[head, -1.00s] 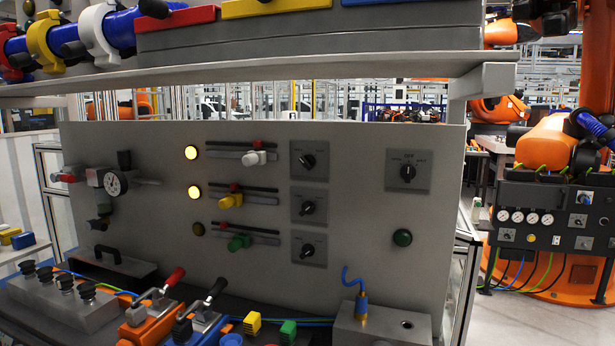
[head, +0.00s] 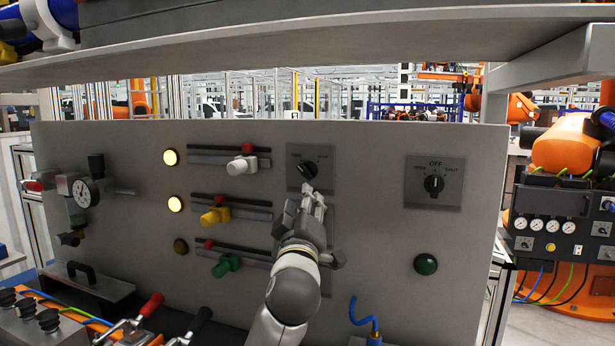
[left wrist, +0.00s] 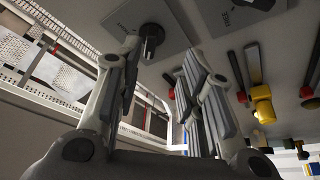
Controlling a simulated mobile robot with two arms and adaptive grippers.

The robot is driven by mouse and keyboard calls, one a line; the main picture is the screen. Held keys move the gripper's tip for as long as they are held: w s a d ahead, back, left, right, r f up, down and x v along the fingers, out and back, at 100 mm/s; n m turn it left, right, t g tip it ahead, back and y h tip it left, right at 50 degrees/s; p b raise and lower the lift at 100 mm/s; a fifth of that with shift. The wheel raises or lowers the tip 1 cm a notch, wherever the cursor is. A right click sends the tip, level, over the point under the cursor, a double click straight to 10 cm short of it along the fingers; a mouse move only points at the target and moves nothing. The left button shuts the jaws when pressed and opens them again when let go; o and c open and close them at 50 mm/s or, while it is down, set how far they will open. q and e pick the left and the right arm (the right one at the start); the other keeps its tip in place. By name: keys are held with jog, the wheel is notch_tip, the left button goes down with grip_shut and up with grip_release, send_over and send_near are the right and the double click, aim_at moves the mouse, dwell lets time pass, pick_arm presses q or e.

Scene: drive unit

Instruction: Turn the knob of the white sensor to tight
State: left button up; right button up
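The white sensor (head: 242,164) sits on the top slider rail of the grey panel in the head view. Its knob (head: 307,169) is on a dark square plate to the right, with a small label on each side. The knob's pointer seems turned to the upper left. My left gripper (head: 314,196) is just below this knob, fingers toward the panel. In the left wrist view the knob (left wrist: 151,34) lies close to the left fingertip. The fingers are apart with a gap between them (left wrist: 160,55), holding nothing. My gripper hides the lower knobs in the head view. My right gripper is not in view.
A yellow sensor (head: 215,215) and a green sensor (head: 226,264) sit on lower rails. Another knob plate (head: 434,182) and a green button (head: 425,264) are to the right. A shelf (head: 300,53) overhangs the panel. Red and black levers stand at the front left.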

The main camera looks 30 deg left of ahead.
aim_at(306, 175)
pick_arm(q)
jog(key=p+x, duration=0.1)
jog(key=x, duration=0.1)
jog(key=r+x, duration=0.1)
jog(key=x, duration=0.1)
jog(key=p+x, duration=0.1)
jog(key=x, duration=0.2)
jog(key=shift+s+d+r+p, duration=0.1)
jog(key=shift+s+r+p, duration=0.15)
jog(key=shift+r+p, duration=0.1)
jog(key=shift+x, duration=0.8)
jog(key=shift+w+p, duration=0.25)
jog(key=shift+p, duration=0.05)
jog(key=shift+w, duration=0.2)
jog(key=shift+a, duration=0.3)
jog(key=shift+c, duration=0.3)
jog(key=shift+d, duration=0.1)
jog(key=c, duration=0.7)
grip_shut()
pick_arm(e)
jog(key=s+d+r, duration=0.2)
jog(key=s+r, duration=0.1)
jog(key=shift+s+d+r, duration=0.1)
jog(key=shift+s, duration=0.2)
